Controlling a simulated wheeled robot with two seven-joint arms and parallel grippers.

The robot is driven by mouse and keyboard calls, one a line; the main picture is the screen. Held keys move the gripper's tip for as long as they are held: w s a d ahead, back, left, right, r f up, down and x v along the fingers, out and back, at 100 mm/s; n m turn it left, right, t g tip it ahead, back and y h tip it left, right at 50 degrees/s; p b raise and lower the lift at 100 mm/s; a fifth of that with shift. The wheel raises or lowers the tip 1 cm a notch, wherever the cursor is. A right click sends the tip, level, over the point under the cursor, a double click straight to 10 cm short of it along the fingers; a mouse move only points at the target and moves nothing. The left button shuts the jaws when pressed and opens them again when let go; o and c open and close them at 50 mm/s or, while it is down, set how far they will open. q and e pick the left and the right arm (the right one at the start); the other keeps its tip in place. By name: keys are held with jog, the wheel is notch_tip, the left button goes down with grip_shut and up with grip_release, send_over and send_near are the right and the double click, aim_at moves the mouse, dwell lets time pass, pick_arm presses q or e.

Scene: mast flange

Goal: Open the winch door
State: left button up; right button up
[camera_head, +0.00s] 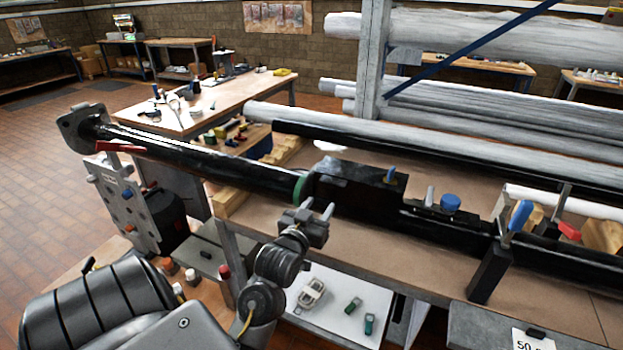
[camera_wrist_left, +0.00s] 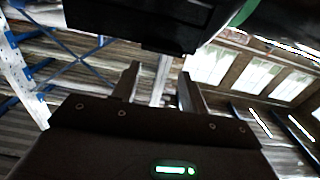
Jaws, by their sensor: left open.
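A long black mast tube (camera_head: 215,165) lies across the bench, with a green ring (camera_head: 299,187) on it. Right of the ring is a black box-like housing (camera_head: 355,188); I cannot clearly make out the winch door or its edges on it. My left gripper (camera_head: 318,207) is open and empty, just in front of and below the housing near the ring, with fingers pointing up. In the left wrist view the gripper (camera_wrist_left: 158,72) shows its two fingers apart below the dark underside of the housing (camera_wrist_left: 135,22). The green ring (camera_wrist_left: 244,12) is at the upper right there. My right gripper is not in view.
A blue-handled clamp (camera_head: 520,215) and a blue knob (camera_head: 450,203) stand along the mast to the right. The brown bench top (camera_head: 375,248) is mostly clear in front. Below, a white shelf (camera_head: 335,310) holds small tools. Wrapped pipes (camera_head: 450,130) lie behind.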

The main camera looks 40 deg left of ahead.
aim_at(331, 186)
pick_arm(q)
jog(key=o, duration=0.5)
jog(key=shift+s+a+r, duration=0.1)
jog(key=shift+s+r, duration=0.05)
jog(key=shift+c, duration=0.2)
jog(key=shift+o, duration=1.3)
jog(key=shift+w+a, duration=0.2)
jog(key=o, duration=0.3)
jog(key=p+x, duration=0.2)
jog(key=x, duration=0.6)
jog(key=shift+w+a, duration=0.1)
jog(key=shift+w, duration=0.2)
jog(key=shift+w+a, duration=0.2)
jog(key=shift+w, duration=0.45)
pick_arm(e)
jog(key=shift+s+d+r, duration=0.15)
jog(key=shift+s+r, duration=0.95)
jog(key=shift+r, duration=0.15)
pick_arm(q)
jog(key=shift+c, duration=0.3)
